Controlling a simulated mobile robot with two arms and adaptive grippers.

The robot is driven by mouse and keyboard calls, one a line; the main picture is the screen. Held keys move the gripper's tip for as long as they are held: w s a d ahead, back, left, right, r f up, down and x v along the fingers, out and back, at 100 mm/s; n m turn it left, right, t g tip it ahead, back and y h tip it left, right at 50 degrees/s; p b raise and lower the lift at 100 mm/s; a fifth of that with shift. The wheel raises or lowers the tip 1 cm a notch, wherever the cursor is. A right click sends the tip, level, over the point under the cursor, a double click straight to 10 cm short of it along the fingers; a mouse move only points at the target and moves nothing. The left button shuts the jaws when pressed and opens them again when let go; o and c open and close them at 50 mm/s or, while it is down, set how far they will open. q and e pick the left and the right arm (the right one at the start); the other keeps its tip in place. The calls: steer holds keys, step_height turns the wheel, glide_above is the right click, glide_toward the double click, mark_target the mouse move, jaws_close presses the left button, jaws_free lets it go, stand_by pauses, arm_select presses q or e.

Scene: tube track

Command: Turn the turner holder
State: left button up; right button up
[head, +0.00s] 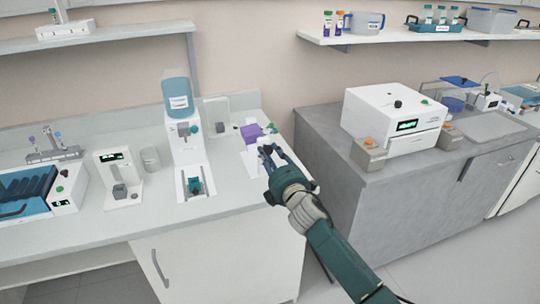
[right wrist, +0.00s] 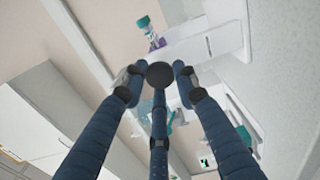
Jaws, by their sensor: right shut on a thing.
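The turner holder seems to be the small white stand with a purple block (head: 252,133) on the right end of the white bench. My right gripper (head: 266,152) reaches in from the lower right, with its fingers closed at the front of this stand. In the right wrist view, the blue fingers of my right gripper (right wrist: 158,80) converge around a dark round knob-like part (right wrist: 160,74). A purple and teal piece (right wrist: 152,36) and a white bar show just beyond the fingertips. The fingers hide much of the stand's front. My left gripper is not in view.
A white dispenser with a blue bottle (head: 178,95) stands left of the stand. A white device (head: 117,180) and a glass beaker (head: 150,159) are further left. A grey cabinet carries a white box machine (head: 395,118) at right. A gap separates bench and cabinet.

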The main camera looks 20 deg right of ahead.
steer(key=shift+f+m, duration=0.1)
steer(key=shift+m, duration=3.3)
steer(key=shift+m+p, duration=0.55)
steer(key=shift+m, duration=2.75)
steer(key=o, duration=1.1)
steer(key=s, duration=1.2)
steer(key=shift+d, duration=0.2)
steer(key=shift+c, duration=0.3)
